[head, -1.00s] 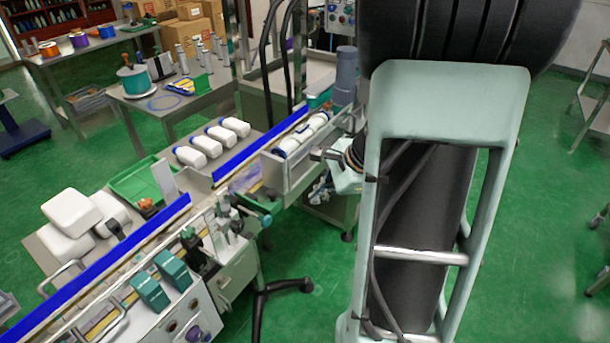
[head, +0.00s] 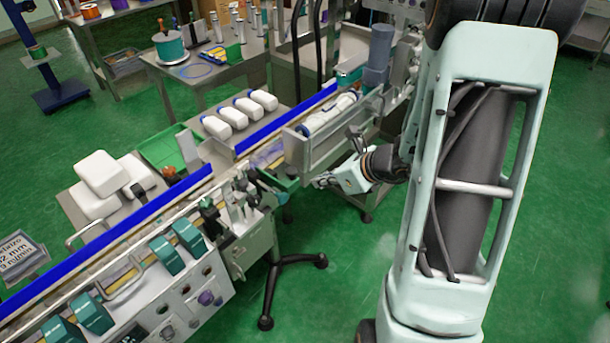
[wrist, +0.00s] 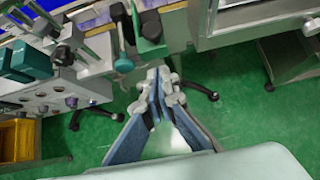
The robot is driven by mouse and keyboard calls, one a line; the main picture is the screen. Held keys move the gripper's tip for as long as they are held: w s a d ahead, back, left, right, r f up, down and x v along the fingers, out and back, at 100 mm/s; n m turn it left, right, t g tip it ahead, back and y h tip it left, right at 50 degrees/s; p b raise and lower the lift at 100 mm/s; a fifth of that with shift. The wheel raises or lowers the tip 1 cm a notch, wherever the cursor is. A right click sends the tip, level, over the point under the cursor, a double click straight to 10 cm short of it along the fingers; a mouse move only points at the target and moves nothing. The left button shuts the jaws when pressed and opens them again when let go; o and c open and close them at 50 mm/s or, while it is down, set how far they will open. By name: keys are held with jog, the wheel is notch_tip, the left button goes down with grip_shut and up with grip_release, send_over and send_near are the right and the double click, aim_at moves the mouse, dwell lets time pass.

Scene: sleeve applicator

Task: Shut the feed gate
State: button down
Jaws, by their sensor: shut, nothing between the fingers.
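The sleeve applicator line (head: 130,265) runs diagonally across the left and middle of the head view. I cannot tell for sure which part is its feed gate. In the wrist view, a teal-knobbed lever (wrist: 123,65) hangs at the machine's edge, left of my gripper (wrist: 160,82). My gripper (head: 322,181) is shut and empty, just in front of the machine. It appears apart from the lever.
White bottles (head: 235,112) lie behind a blue rail (head: 290,115). A green tray (head: 168,150) and white containers (head: 100,175) are farther left. A black-footed stand (head: 270,290) rests on the green floor below. The floor at the lower right (head: 560,230) is clear.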

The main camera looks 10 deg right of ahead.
aim_at(294, 178)
jog(key=shift+w+a+f+p, duration=0.15)
jog(key=shift+w+a+f, duration=0.1)
jog(key=shift+w+a, duration=0.4)
jog(key=shift+w+a+f+p, duration=0.25)
jog(key=shift+w+a, duration=0.2)
jog(key=shift+w, duration=0.45)
jog(key=shift+w+a+f+p, duration=0.1)
jog(key=shift+w+a+f, duration=0.2)
jog(key=shift+w+a, duration=0.35)
jog(key=shift+w+d, duration=0.1)
jog(key=shift+w, duration=0.05)
jog(key=w+a, duration=0.6)
jog(key=w, duration=0.2)
jog(key=shift+b, duration=0.4)
jog(key=shift+r, duration=0.1)
jog(key=shift+d, duration=0.1)
